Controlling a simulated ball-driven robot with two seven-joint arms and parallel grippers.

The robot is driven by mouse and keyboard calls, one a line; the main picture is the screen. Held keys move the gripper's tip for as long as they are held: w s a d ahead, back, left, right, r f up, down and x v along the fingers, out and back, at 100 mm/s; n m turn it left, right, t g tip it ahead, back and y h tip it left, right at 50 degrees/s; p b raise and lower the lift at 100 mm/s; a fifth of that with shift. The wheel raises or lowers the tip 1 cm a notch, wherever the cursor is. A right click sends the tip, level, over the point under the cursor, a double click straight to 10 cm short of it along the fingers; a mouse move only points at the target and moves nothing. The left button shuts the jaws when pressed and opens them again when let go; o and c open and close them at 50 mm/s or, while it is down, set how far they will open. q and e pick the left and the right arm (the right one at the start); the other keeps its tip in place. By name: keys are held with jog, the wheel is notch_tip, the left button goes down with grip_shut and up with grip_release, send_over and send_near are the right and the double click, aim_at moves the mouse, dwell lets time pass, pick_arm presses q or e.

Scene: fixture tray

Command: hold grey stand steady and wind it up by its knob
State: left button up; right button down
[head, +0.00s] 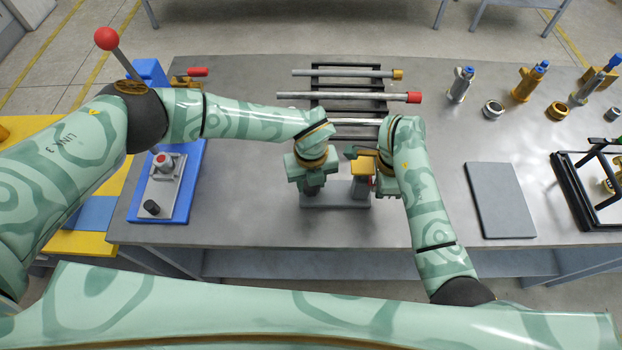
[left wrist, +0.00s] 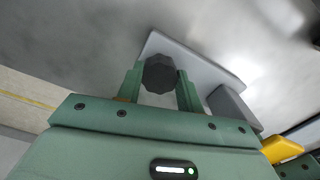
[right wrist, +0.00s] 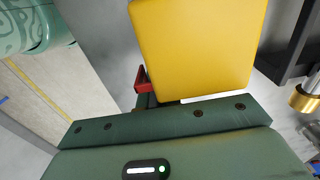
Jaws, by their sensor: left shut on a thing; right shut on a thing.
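The grey stand has a flat grey base (head: 335,200), an upright post (left wrist: 232,105) and a yellow top (head: 363,165). Its dark faceted knob (left wrist: 159,74) sits over the base, left of the post. My left gripper (head: 313,182) reaches down over the base, its two fingers shut on opposite sides of the knob. My right gripper (head: 374,178) is at the stand's right side, by the yellow top, and is shut on the stand. The yellow top (right wrist: 195,45) fills the middle of the right wrist view and hides most of the grip. A small red part (right wrist: 141,80) shows beside it.
A black rack (head: 348,68) with rods lies behind the stand. A blue fixture (head: 185,200) with a red-knobbed lever stands left. A grey plate (head: 500,199) lies right, with a black frame (head: 572,190) and several valve-like parts beyond it. The table's front edge is close.

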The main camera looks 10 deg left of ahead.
pick_arm(q)
jog(key=shift+d, duration=0.1)
jog(key=o, duration=1)
jog(key=shift+r, duration=0.1)
notch_tip(320, 180, up, 12)
pick_arm(e)
jog(key=c, duration=1.5)
grip_release()
jog(key=shift+r, duration=0.15)
